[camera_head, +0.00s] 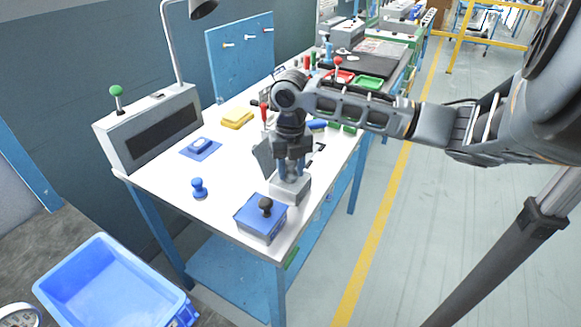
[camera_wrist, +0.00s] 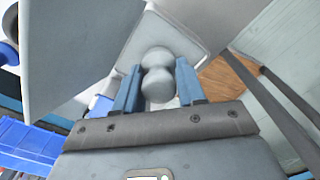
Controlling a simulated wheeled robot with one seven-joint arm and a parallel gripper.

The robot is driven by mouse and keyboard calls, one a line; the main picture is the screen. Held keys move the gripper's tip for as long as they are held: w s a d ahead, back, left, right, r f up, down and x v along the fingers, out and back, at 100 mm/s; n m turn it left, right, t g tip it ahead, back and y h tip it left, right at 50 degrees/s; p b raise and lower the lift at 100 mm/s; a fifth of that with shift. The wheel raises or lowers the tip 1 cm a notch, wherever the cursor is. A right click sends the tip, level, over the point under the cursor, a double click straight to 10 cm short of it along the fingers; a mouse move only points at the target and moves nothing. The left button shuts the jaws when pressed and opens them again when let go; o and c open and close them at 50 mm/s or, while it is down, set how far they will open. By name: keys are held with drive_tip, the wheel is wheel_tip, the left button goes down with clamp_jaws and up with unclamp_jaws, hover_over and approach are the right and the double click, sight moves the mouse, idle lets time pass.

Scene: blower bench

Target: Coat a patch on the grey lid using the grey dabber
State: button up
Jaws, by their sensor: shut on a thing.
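My gripper (camera_head: 290,172) is low over the front right part of the white bench. It is shut on the grey dabber (camera_wrist: 157,62), a double-bulbed knob that shows between the two blue fingers in the wrist view. Beneath the dabber is a grey box (camera_head: 288,191) with a square pale top (camera_wrist: 182,40). I cannot tell whether the dabber touches that top. A tilted grey panel (camera_head: 263,157) stands just left of the gripper and fills the left of the wrist view (camera_wrist: 70,55). Which grey surface is the lid is unclear.
A blue box (camera_head: 256,228) with a black knob stands in front of the grey box. A blue dabber (camera_head: 198,188), a blue pad (camera_head: 207,155) and a yellow block (camera_head: 237,119) lie leftward. A blue bin (camera_head: 100,300) is at front left.

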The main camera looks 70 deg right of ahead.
drive_tip(key=shift+r+p, duration=2.2)
drive_tip(key=shift+r, duration=1.25)
